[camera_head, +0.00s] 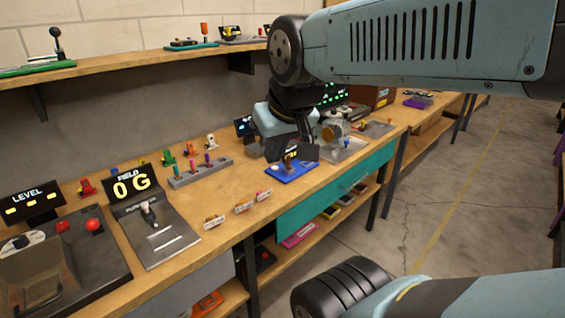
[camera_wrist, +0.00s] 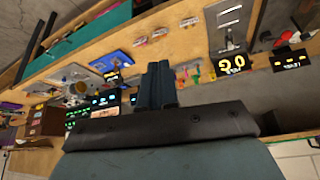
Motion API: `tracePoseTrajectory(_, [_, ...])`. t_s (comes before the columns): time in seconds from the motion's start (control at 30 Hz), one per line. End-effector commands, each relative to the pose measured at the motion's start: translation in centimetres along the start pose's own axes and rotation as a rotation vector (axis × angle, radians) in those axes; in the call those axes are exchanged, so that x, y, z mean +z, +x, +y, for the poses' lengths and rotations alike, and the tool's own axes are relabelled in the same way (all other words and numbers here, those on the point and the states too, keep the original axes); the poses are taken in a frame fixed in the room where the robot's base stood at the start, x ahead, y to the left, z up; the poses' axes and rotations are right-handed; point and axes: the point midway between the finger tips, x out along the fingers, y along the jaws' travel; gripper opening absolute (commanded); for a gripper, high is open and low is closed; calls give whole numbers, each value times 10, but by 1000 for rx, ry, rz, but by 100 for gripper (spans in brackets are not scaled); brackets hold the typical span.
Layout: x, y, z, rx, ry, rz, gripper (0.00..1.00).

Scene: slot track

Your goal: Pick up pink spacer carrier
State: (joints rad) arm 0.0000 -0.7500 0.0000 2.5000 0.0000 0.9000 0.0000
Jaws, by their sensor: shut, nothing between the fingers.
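Three small labelled pieces lie in a row near the bench's front edge: one (camera_head: 214,222) at the left, one (camera_head: 243,207) in the middle and a pinkish-red one (camera_head: 264,195) at the right. My gripper (camera_wrist: 160,85) is shut and empty. In the head view my gripper (camera_head: 292,153) hangs above the blue plate, beyond and right of the row, apart from the pieces.
A grey rack (camera_head: 200,172) with coloured pegs stands behind the row. A blue plate (camera_head: 292,172) lies right of it. The wood between rack and row is clear.

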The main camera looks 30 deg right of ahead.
Motion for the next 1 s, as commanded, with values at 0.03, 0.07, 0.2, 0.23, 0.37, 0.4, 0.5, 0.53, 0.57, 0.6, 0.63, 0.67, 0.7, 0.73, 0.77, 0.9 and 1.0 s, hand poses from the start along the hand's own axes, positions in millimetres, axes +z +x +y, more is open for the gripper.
tracePoseTrajectory(0.03, [0,0,0,0,0,0,0])
tracePoseTrajectory(0.07, [0,0,0,0,0,0,0])
tracePoseTrajectory(0.2, [-1,0,0,1,-1,-2,10])
tracePoseTrajectory(0.23, [-3,1,0,1,-3,-5,12])
tracePoseTrajectory(0.37, [-15,8,3,8,-16,-31,25])
tracePoseTrajectory(0.4, [-20,11,4,10,-24,-45,29])
tracePoseTrajectory(0.5, [-37,23,8,17,-45,-81,38])
tracePoseTrajectory(0.53, [-42,27,10,19,-53,-93,41])
tracePoseTrajectory(0.57, [-47,30,11,20,-59,-103,44])
tracePoseTrajectory(0.6, [-53,36,13,21,-70,-119,48])
tracePoseTrajectory(0.63, [-58,41,15,22,-76,-130,51])
tracePoseTrajectory(0.67, [-63,45,16,23,-82,-141,54])
tracePoseTrajectory(0.7, [-69,51,19,24,-93,-156,57])
tracePoseTrajectory(0.73, [-73,56,20,24,-99,-167,60])
tracePoseTrajectory(0.77, [-78,61,22,23,-106,-178,63])
tracePoseTrajectory(0.9, [-98,86,31,20,-137,-230,70])
tracePoseTrajectory(1.0, [-110,106,39,15,-158,-266,70])
